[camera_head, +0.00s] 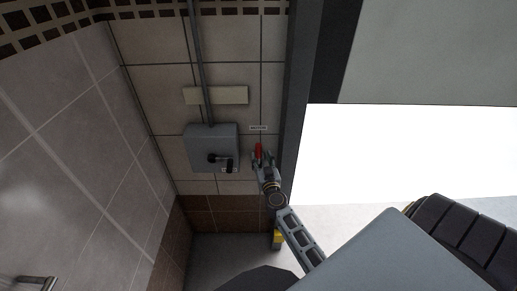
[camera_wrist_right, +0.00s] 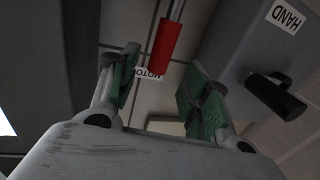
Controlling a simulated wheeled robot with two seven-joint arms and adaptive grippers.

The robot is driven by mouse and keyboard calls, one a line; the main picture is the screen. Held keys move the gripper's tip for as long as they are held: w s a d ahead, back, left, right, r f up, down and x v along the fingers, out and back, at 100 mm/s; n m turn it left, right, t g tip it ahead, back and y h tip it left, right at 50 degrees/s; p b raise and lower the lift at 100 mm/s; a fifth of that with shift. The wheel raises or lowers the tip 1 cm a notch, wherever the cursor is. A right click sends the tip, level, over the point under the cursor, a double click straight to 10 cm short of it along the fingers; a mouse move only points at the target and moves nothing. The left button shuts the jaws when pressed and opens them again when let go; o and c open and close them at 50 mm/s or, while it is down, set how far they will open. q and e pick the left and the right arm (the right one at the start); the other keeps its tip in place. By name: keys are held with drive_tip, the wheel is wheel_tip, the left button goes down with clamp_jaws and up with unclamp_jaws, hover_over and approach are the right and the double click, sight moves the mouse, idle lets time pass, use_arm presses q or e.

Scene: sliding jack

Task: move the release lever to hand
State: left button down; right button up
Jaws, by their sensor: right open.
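The release lever has a red grip (camera_head: 258,150) and stands on the tiled wall just right of a grey box, below a small white label (camera_head: 258,128). In the right wrist view the red grip (camera_wrist_right: 162,42) hangs from a metal rod. My right gripper (camera_head: 263,158) is at the lever in the head view. In its wrist view the open green-padded fingers (camera_wrist_right: 161,70) are either side of the grip's line, with the grip's end near the gap. Contact cannot be told. A label partly hidden by a finger reads "MOTO" (camera_wrist_right: 149,73). A "HAND" label (camera_wrist_right: 287,17) is on the box.
The grey box (camera_head: 203,139) carries a black knob (camera_head: 216,158), also near the right finger in the wrist view (camera_wrist_right: 276,96). A conduit runs up from the box past a pale plate (camera_head: 232,95). A dark post (camera_head: 297,90) stands close right of the lever, beside a bright opening.

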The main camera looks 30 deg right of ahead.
sight(259, 150)
drive_tip(key=shift+x, duration=3.6)
drive_tip(key=shift+c, duration=0.5)
drive_tip(key=shift+f, duration=0.1)
clamp_jaws()
